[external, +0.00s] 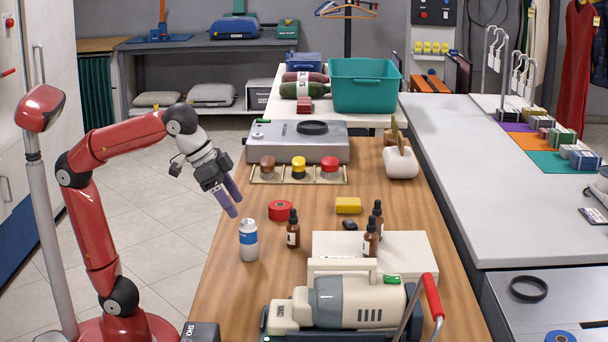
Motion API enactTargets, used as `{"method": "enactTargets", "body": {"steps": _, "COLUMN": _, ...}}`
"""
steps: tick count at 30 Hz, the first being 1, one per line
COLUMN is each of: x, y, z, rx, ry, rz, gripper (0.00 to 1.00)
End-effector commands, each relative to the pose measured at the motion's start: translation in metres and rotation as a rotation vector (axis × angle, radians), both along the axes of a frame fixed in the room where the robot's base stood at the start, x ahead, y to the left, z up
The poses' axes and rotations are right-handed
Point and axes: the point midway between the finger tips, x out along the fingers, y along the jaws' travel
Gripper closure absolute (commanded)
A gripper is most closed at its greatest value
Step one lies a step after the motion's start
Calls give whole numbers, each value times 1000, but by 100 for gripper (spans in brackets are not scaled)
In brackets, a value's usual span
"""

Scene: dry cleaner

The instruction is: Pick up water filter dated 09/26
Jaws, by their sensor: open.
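No date can be read on anything in the external view, so I cannot tell which thing is the water filter dated 09/26. A silver-white cylinder (248,242) with a blue band stands upright on the wooden table. Three small containers with a brown top (267,163), a yellow top (299,164) and a red top (330,164) stand in a shallow divided tray (256,182). My gripper (234,205) is open, with purple fingers pointing down and right. It is above the table's left side, up and left of the cylinder, and looks empty.
Right of the cylinder are a red roll (281,210), brown dropper bottles (293,232), a yellow block (348,205) and a white box (412,246). A cream machine (345,302) fills the table's front. A grey metal case (297,141) stands behind the divided tray.

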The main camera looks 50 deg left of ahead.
Motion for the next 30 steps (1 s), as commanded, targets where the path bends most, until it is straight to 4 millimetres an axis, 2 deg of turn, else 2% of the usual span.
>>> {"method": "enactTargets", "body": {"steps": 3, "x": 0, "y": 1, "z": -19, "rx": 2, "ry": 1, "rz": 0, "gripper": 37}}
{"method": "enactTargets", "body": {"steps": 14, "x": 10, "y": -8, "z": -53, "rx": 2, "ry": 1, "rz": 0, "gripper": 37}}
{"method": "enactTargets", "body": {"steps": 21, "x": 22, "y": -14, "z": -85, "rx": 2, "ry": 2, "rz": 0, "gripper": 37}}
{"method": "enactTargets", "body": {"steps": 25, "x": 27, "y": -18, "z": -96, "rx": 1, "ry": 0, "rz": 1, "gripper": 37}}
{"method": "enactTargets", "body": {"steps": 30, "x": 28, "y": -20, "z": -98, "rx": -1, "ry": -1, "rz": 2, "gripper": 37}}
